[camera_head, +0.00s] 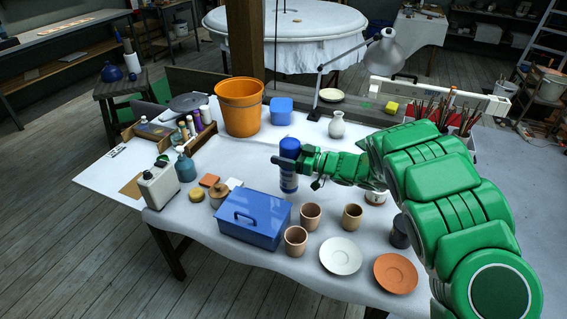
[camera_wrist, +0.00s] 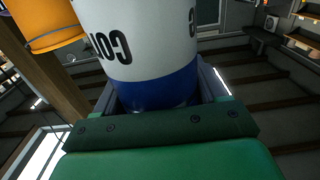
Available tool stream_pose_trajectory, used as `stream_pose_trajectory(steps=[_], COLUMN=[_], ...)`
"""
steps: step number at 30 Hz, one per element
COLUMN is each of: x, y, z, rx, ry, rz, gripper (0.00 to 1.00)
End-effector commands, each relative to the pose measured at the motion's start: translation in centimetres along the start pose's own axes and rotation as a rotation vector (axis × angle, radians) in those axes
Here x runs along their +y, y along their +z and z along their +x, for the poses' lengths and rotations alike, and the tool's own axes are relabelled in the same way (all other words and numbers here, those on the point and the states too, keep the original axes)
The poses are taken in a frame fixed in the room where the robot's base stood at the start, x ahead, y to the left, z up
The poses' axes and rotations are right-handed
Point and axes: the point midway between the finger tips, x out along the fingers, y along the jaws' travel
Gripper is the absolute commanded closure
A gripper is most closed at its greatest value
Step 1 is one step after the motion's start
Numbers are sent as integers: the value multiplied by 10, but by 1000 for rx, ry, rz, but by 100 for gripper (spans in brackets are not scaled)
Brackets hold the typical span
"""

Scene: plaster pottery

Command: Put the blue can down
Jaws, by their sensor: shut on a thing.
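The blue can (camera_head: 289,180) has a blue top and a pale band with dark lettering. My gripper (camera_head: 287,162) is shut around it and holds it upright behind the blue toolbox. In the wrist view the can (camera_wrist: 140,40) fills the space between the fingers, with its white part and blue band showing. My gripper (camera_wrist: 160,95) also shows there below it. From these views I cannot tell whether the can's base touches the white table (camera_head: 250,165).
The blue toolbox (camera_head: 254,218) and several clay cups (camera_head: 310,216) stand in front. A white plate (camera_head: 341,256) and an orange plate (camera_head: 396,273) lie at the front right. An orange bucket (camera_head: 240,106) and a white vase (camera_head: 337,125) stand behind. The tabletop left of the can looks clear.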

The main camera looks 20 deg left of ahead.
Motion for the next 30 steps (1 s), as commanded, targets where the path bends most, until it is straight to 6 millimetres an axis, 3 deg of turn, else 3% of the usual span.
stream_pose_trajectory(steps=[7,16,24,30], x=[11,15,15,15], y=[12,20,47,50], z=[7,10,10,10], rx=[1,1,1,1], ry=[1,1,1,1], rz=[-3,-1,1,-2], gripper=[97,97,97,97])
